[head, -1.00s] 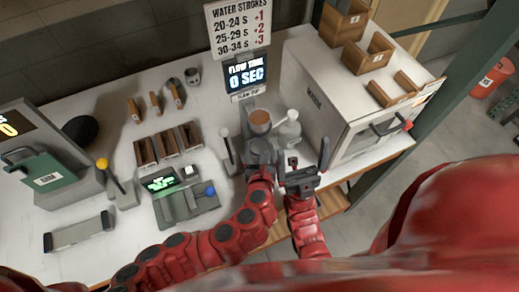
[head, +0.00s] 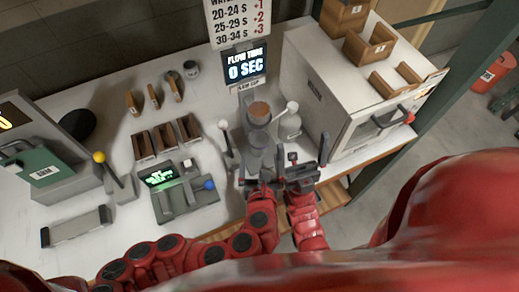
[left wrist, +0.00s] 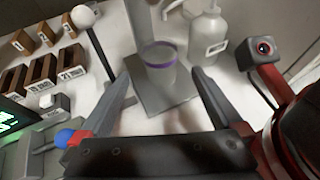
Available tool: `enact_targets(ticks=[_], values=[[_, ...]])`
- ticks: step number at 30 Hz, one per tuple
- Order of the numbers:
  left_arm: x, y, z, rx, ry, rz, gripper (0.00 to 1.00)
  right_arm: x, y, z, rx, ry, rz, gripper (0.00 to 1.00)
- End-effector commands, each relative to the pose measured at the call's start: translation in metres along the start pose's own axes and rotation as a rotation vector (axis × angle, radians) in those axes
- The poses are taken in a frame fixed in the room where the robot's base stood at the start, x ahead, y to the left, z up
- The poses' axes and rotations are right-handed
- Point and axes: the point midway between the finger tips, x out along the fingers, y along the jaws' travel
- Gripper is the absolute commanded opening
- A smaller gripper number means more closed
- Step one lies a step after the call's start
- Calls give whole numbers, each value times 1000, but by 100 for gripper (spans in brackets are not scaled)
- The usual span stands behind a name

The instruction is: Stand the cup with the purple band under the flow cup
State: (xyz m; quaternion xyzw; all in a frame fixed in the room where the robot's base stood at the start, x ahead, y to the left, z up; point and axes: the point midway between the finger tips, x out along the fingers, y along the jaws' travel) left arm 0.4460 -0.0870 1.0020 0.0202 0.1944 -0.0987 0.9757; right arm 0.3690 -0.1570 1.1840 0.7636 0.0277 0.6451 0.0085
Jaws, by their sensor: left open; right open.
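The cup with the purple band (left wrist: 160,68) stands upright on the grey base plate (left wrist: 172,98) of the flow cup stand in the left wrist view. The flow cup (head: 259,110), with a brown-orange top, is above on the stand in the head view. My left gripper (left wrist: 166,97) is open, its fingers spread on the near side of the cup with a gap to it. In the head view my left gripper (head: 258,180) is at the front of the stand. My right gripper (head: 300,172) is open and empty just to its right.
A white bottle (head: 290,124) stands close right of the stand, beside a big white machine (head: 333,110). A white-knobbed lever (head: 226,140) is on the left. A timer screen (head: 245,68) behind reads 0 SEC. Wooden bins (head: 167,138) lie further left.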

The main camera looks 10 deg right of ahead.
Motion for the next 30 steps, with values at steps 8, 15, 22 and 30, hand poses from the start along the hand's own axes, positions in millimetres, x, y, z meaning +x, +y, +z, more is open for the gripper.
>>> enact_targets(ticks=[8, 15, 22, 30], values=[[-37, -1, 4, 1, 2, -2, 100, 30, 2, -5, 0, 1, 0, 100], [-40, 0, 2, -2, -1, -1, 100, 30, 2, -5, 0, 1, 0, 100], [-40, 0, 2, -2, -1, -1, 100, 30, 2, -5, 0, 1, 0, 100], [-40, 0, 2, -2, 0, -1, 100, 30, 2, -5, 0, 0, 0, 100]])
